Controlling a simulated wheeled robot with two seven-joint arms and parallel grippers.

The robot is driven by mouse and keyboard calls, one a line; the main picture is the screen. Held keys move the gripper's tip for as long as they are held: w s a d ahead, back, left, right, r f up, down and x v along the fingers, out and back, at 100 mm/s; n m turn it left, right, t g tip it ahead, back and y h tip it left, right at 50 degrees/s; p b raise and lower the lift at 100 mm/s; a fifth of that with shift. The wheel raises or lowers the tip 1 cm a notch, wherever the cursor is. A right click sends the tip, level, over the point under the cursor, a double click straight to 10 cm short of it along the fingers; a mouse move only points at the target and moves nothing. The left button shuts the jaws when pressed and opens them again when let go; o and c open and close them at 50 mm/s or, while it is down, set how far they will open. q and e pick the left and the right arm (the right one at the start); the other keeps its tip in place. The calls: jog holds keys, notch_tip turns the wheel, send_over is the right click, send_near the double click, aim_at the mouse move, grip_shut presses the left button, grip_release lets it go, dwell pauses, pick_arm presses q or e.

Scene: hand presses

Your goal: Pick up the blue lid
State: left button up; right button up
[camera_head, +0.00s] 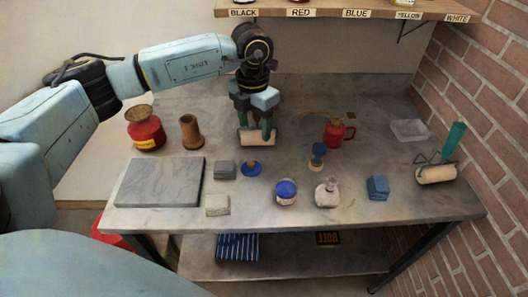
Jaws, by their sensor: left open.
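A small blue disc with a brown knob (251,169), which looks like the blue lid, lies on the grey table just right of a grey block. A round jar with a blue top (286,190) stands to its right and nearer to me. My left gripper (256,127) points down behind the disc, over a cream roller (257,139). Its fingers are apart; I cannot tell whether they touch the roller. My right gripper is not in view.
A grey slab (160,181) and grey blocks (224,169) lie to the left. A red can (146,130) and wooden cylinder (191,132) stand behind. A glass flask (327,192), blue block (377,187) and second roller (436,174) are to the right, before a brick wall.

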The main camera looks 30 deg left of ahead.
pick_arm(q)
send_over(250, 163)
jog(key=f, duration=0.6)
jog(key=shift+w+d+f, duration=0.15)
jog(key=shift+d+f, duration=0.25)
jog(key=shift+f, duration=0.3)
jog(key=shift+a+f, duration=0.1)
jog(key=shift+f, duration=0.55)
jog(key=f, duration=0.3)
jog(key=shift+a+f, duration=0.25)
jog(key=shift+f, duration=0.25)
jog(key=shift+c, duration=0.3)
jog(key=c, duration=1.2)
grip_shut()
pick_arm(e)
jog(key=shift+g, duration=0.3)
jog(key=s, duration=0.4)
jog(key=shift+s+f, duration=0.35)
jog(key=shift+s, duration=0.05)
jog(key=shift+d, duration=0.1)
